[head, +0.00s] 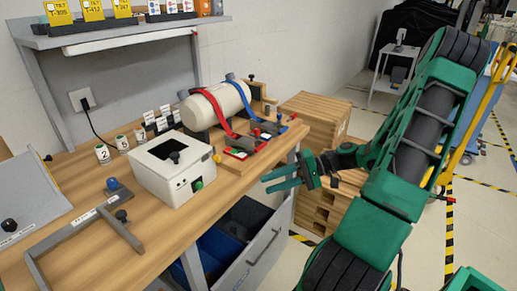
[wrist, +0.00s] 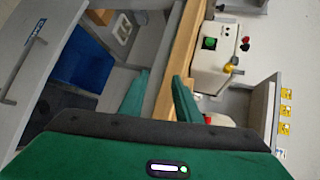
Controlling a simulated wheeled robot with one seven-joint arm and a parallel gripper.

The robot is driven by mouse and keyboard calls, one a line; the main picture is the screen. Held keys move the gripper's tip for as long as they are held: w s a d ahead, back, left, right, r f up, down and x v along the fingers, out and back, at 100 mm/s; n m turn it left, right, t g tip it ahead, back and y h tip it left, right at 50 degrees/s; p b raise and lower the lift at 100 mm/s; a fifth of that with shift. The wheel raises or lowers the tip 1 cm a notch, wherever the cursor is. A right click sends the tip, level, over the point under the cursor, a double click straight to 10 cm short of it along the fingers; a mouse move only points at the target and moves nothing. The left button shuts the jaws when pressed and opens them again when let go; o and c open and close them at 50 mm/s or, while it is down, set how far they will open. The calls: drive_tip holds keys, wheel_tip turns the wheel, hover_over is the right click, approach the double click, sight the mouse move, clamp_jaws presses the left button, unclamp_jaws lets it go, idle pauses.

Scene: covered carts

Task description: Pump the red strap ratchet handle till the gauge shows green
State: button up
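A red strap (head: 214,108) and a blue strap (head: 238,88) run over a cream cylinder (head: 204,106) on a wooden stand at the bench's right end. The dark ratchet handle of the red strap (head: 240,143) sits low at the front of the stand. Small red and green patches (head: 235,153) show beside it; I cannot read a gauge. My gripper (head: 267,183) is open and empty, in front of the bench edge, right of and below the ratchet. In the wrist view my gripper (wrist: 161,86) has its fingers apart; no strap or ratchet is clearly visible there.
A white box (head: 171,168) with a green button stands left of the stand. An open drawer (head: 262,245) with blue bins lies below my gripper. Stacked wooden crates (head: 313,118) stand behind it. A grey metal bracket (head: 85,235) lies on the bench (head: 140,240).

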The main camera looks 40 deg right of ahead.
sight(263, 147)
drive_tip(key=w+d+r+m+t+y, duration=0.1)
drive_tip(key=d+r+m+t, duration=0.1)
drive_tip(key=d+r+t, duration=0.55)
drive_tip(key=x, duration=0.6)
drive_tip(key=f+x, duration=0.1)
drive_tip(key=x, duration=0.3)
drive_tip(key=shift+w+d, duration=0.3)
drive_tip(key=shift+w, duration=0.1)
drive_tip(key=shift+r, duration=0.1)
clamp_jaws()
